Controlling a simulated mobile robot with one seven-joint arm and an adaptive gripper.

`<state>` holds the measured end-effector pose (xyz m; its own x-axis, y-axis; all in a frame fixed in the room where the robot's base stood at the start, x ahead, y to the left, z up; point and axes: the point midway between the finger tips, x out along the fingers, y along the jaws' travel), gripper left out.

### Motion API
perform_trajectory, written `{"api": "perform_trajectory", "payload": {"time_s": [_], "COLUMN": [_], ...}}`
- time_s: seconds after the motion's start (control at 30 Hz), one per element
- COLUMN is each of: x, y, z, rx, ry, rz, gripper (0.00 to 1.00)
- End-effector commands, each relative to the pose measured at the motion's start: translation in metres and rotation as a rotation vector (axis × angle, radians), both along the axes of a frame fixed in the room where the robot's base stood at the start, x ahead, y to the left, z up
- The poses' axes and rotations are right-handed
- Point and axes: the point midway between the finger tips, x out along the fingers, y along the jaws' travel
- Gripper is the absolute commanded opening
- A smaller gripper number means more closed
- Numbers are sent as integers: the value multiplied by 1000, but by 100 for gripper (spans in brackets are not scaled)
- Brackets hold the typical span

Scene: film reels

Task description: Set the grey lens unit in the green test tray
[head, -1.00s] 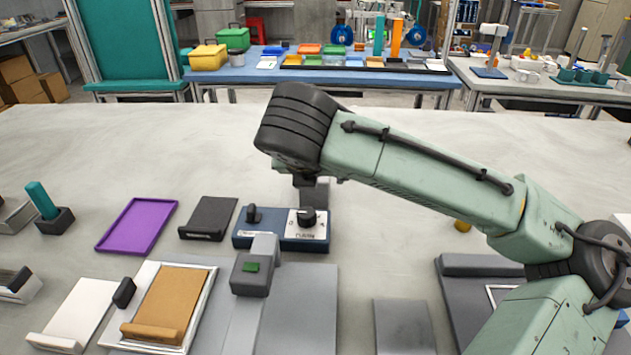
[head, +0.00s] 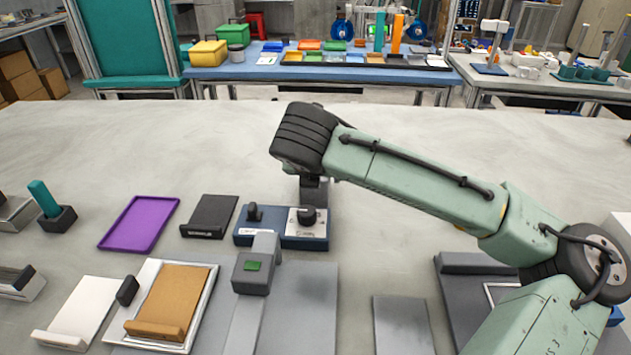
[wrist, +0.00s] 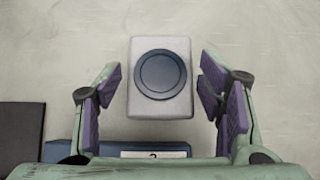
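The grey lens unit (wrist: 159,103), a light grey block with a dark round lens on top, shows in the wrist view. It lies on the pale worktop between my gripper's fingers, with a gap on each side. My gripper (wrist: 166,95) is open, its purple pads apart and empty. In the head view my wrist hangs behind a blue control box, and the fingers cannot be made out. I cannot make out a green test tray on the near worktop; a purple tray (head: 140,223) lies at the left.
The blue control box (head: 260,238) with knobs stands just in front of my wrist; its edge also shows in the wrist view (wrist: 115,148). A dark slab (head: 210,215) lies left of it. A grey stand (head: 252,272) and a brown board (head: 172,300) lie nearer. The worktop behind is clear.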

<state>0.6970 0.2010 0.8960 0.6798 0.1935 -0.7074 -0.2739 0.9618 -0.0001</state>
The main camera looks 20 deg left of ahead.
Motion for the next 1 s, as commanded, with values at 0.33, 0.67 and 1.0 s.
{"api": "perform_trajectory", "payload": {"time_s": [0.33, 0.67, 1.0], "x": [0, 0, 0], "y": [0, 0, 0], "z": [0, 0, 2], "rx": [0, 0, 2], "ry": [0, 0, -2], "rz": [0, 0, 0], "gripper": [37, 15, 0]}}
